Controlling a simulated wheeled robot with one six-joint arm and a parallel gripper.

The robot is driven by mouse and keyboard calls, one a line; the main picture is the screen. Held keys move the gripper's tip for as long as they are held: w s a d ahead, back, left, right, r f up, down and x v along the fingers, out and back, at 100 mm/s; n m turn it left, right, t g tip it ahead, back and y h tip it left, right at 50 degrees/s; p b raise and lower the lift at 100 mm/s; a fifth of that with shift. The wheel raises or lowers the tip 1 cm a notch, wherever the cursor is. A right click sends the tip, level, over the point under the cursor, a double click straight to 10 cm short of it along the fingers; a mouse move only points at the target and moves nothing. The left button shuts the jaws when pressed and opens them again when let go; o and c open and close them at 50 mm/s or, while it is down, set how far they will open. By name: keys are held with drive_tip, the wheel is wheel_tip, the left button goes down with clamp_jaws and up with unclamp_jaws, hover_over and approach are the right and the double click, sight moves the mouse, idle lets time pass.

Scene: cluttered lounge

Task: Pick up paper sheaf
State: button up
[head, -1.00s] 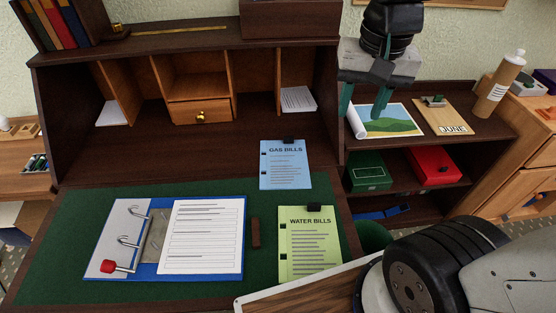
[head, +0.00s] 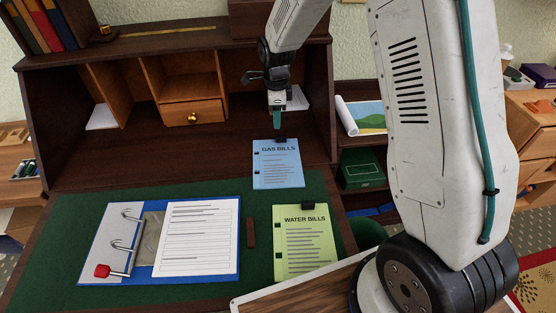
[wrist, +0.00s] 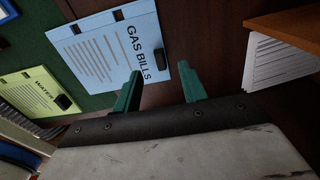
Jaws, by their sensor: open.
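A blue "GAS BILLS" sheaf (head: 278,170) with a dark clip at its top lies at the back of the desk; it also shows in the wrist view (wrist: 105,50). A green "WATER BILLS" sheaf (head: 303,245) with a black clip lies nearer, at lower left in the wrist view (wrist: 38,92). A white paper stack (head: 297,98) sits in the right cubby, partly hidden by my arm; it fills the right of the wrist view (wrist: 280,62). My gripper (head: 278,124) is open and empty, its fingers (wrist: 158,88) pointing toward the titled edge of the blue sheaf. I cannot tell whether they touch it.
A blue ring binder (head: 243,235) with white paper lies open on the green desk mat (head: 60,220). Cubbies and a small drawer (head: 193,114) stand behind. A rolled picture (head: 368,117) and a green box (head: 361,170) are on the shelf at right, partly hidden by my arm.

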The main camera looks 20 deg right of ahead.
sight(279, 136)
drive_tip(key=f, duration=0.7)
drive_tip(key=shift+s+d+f, duration=0.2)
drive_tip(key=shift+d+f, duration=0.05)
drive_tip(key=shift+d, duration=0.05)
clamp_jaws()
